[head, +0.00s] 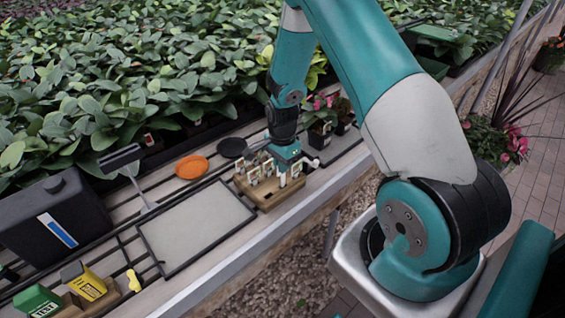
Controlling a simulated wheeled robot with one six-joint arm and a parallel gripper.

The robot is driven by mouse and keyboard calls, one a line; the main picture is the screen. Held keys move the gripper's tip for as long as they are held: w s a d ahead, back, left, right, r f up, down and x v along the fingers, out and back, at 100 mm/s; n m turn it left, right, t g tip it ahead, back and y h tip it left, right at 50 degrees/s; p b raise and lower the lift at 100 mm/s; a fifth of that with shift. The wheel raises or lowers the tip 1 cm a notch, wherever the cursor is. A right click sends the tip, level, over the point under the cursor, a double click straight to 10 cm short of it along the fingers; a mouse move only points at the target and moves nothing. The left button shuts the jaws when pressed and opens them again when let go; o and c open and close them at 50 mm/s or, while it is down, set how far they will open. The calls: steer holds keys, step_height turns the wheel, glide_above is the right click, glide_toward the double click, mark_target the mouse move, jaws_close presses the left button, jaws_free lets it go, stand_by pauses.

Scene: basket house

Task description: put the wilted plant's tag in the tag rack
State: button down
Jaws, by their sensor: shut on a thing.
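The tag rack (272,203) is a wooden block on the bench, with several small upright tags (253,176) in it. My gripper (284,178) is low, right above the rack's right part, pointing down. It is shut on a tag, which is mostly hidden among the fingers and the rack's tags. I cannot tell whether the held tag touches the rack. A potted plant with pink flowers (319,126) stands just behind the gripper, with another small pot (343,112) to its right. I cannot tell which plant is wilted.
A grey tray (195,230) lies left of the rack. An orange saucer (191,167) and a black saucer (232,147) lie behind it. A black canister (55,218), a yellow box (84,281) and a green box (37,300) stand at left. Dense leafy plants fill the back.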

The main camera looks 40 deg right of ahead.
steer(key=shift+f, duration=0.15)
stand_by(0.3)
steer(key=shift+f+b, duration=1.25)
steer(key=shift+f, duration=0.45)
steer(key=c, duration=1.2)
jaws_free()
step_height(320, 180, up, 18)
steer(key=shift+f+b, duration=0.25)
steer(key=shift+b, duration=0.5)
steer(key=shift+d, duration=0.1)
